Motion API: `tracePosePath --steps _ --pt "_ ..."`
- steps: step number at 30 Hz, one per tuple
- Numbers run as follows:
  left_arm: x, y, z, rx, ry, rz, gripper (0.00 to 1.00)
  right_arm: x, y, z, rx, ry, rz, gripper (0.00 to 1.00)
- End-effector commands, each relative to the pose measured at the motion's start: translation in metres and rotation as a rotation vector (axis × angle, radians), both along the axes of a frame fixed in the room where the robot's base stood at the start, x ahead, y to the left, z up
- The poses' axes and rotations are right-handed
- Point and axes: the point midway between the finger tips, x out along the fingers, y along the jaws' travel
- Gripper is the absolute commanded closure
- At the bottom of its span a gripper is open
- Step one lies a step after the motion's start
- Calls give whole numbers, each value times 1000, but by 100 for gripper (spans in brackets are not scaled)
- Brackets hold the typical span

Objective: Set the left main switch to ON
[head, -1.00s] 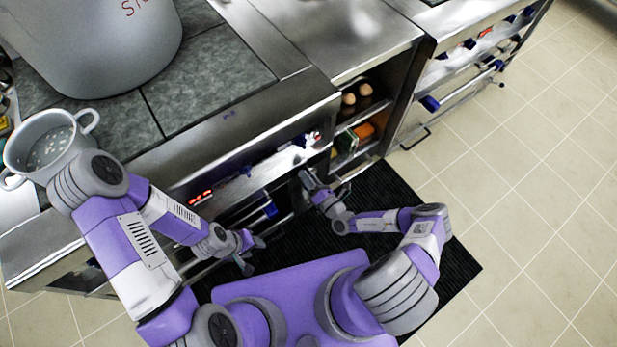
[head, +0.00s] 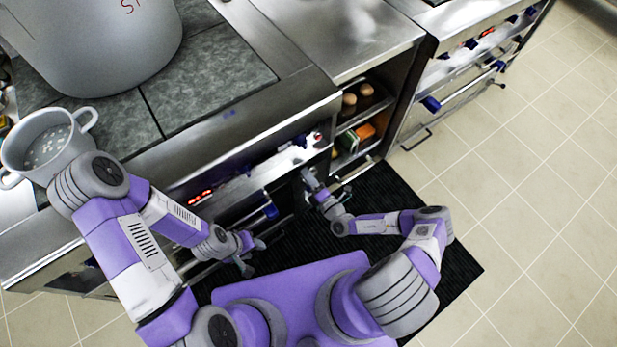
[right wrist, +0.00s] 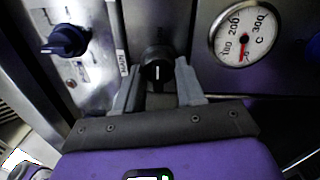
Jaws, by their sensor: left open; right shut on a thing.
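In the right wrist view a dark round switch knob (right wrist: 157,69) with a white pointer line sits on the steel front, beside a small label reading MAIN (right wrist: 122,62). The pointer line stands about upright in that picture. My right gripper (right wrist: 160,88) is shut on this knob, one finger on each side. In the head view my right gripper (head: 309,180) is at the stove front (head: 240,165), and the knob cannot be made out there. My left gripper (head: 254,257) is open and empty, low in front of the stove and apart from it.
A temperature gauge (right wrist: 243,35) is right of the switch, and a blue knob (right wrist: 65,41) is left of it. A big stockpot (head: 95,45) and a smaller pot (head: 45,150) stand on top. An open shelf (head: 362,125) is right of my right gripper.

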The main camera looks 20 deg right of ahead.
Motion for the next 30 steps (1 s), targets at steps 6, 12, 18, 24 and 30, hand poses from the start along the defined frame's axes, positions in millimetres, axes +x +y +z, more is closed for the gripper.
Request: tracePosePath --steps 6,12,18,24,30 --pt "0 0 0 0 0 0 53 -1 1 0 3 3 2 92" --pt "0 0 0 0 0 0 53 0 1 0 1 2 2 37" --pt "0 0 0 0 0 0 53 0 0 0 1 0 1 36" --pt "0 0 3 0 0 0 53 -9 -3 0 -1 2 0 36" --pt "0 0 11 0 0 0 53 -41 -15 -2 -1 4 -2 36"
